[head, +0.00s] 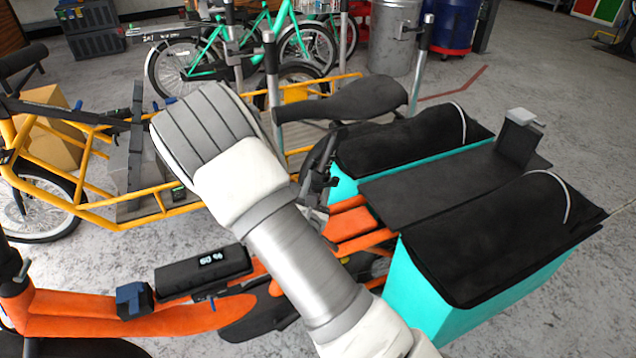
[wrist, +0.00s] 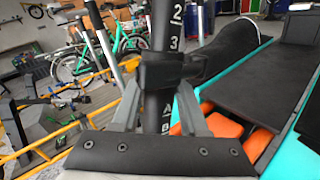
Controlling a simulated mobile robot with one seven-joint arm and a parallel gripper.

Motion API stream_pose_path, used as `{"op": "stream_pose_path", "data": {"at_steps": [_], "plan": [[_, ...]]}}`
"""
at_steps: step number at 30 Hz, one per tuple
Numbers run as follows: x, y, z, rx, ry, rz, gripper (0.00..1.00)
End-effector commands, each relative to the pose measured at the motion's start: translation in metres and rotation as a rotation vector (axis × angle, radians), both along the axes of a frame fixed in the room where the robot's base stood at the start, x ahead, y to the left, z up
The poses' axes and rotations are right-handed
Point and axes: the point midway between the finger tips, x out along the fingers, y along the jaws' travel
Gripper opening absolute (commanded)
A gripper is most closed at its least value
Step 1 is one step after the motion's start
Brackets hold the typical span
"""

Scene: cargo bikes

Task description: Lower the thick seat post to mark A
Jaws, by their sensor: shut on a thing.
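In the wrist view the thick seat post (wrist: 163,25) is dark and upright, with white 2 and 3 near the top. White letters, an A and what looks like a B, show lower down between the fingers. My gripper (wrist: 163,72) is shut on the post, with a pale finger on each side and a dark block around it below the 3. There my arm hides the post and fingers. Where the post enters the frame cannot be made out.
The orange cargo bike (head: 130,320) has two teal-and-black side bags (head: 395,145) and a flat black rack. A yellow cargo bike (head: 95,205) stands close behind. Slim grey upright posts (head: 271,75) stand near my arm. Open floor lies at the far right.

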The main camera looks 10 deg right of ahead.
Motion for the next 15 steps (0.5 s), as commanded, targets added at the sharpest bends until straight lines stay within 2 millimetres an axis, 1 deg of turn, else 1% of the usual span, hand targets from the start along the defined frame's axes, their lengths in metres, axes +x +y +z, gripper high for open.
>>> {"op": "stream_pose_path", "data": {"at_steps": [5,8,11,15], "plan": [[0.0,0.0,-0.001,0.0,0.002,0.001,0.0],[-0.001,0.001,-0.005,0.0,0.002,0.001,0.0],[-0.001,0.005,-0.018,0.0,0.004,0.002,0.0],[-0.003,0.014,-0.046,-0.001,0.005,0.002,0.0]]}}
